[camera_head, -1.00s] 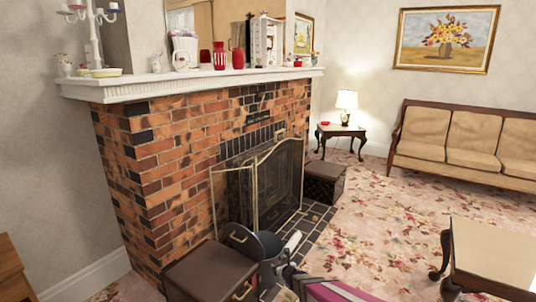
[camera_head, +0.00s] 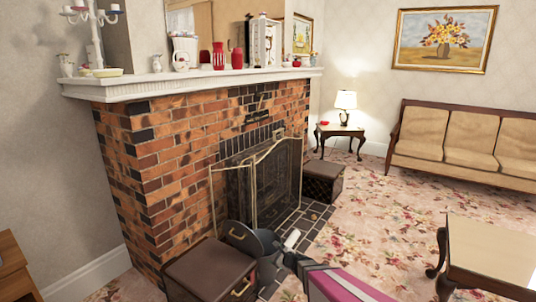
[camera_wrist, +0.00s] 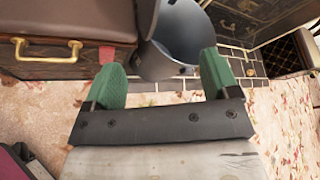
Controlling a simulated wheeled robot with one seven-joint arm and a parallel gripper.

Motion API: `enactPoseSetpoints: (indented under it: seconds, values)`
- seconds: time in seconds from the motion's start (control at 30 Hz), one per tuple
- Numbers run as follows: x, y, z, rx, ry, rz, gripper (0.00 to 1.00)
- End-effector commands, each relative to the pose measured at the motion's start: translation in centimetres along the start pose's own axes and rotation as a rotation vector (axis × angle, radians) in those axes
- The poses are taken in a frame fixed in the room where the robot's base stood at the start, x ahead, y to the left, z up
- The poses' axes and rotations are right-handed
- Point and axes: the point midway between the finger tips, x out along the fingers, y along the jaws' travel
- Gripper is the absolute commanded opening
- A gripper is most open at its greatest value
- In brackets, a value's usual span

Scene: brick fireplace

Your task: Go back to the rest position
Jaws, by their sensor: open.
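My gripper (camera_wrist: 163,85) shows in the wrist view with its two green fingers spread apart and nothing between them. Beyond the fingertips is a dark grey bucket (camera_wrist: 182,45), open at the top, standing by the tiled hearth. I cannot tell whether a finger touches it. In the head view my arm (camera_head: 340,283) reaches in from the bottom edge toward the same bucket (camera_head: 266,270), and my fingers there are mostly hidden.
A brown box (camera_head: 210,268) with a brass handle stands left of the bucket. A folding fire screen (camera_head: 278,180) stands before the brick fireplace (camera_head: 170,160). A low table (camera_head: 490,250) is at the right. The floral carpet (camera_head: 380,215) between is clear.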

Motion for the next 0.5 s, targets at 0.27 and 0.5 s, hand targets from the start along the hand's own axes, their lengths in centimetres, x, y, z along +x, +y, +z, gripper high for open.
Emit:
enactPoseSetpoints:
  seconds: [0.27, 0.5]
  values:
    - [-5.6, 0.7, 5.3, -0.542, -0.078, 0.285, 0.81]
    - [-11.6, 1.7, 6.5, -0.964, -0.097, 0.588, 0.81]
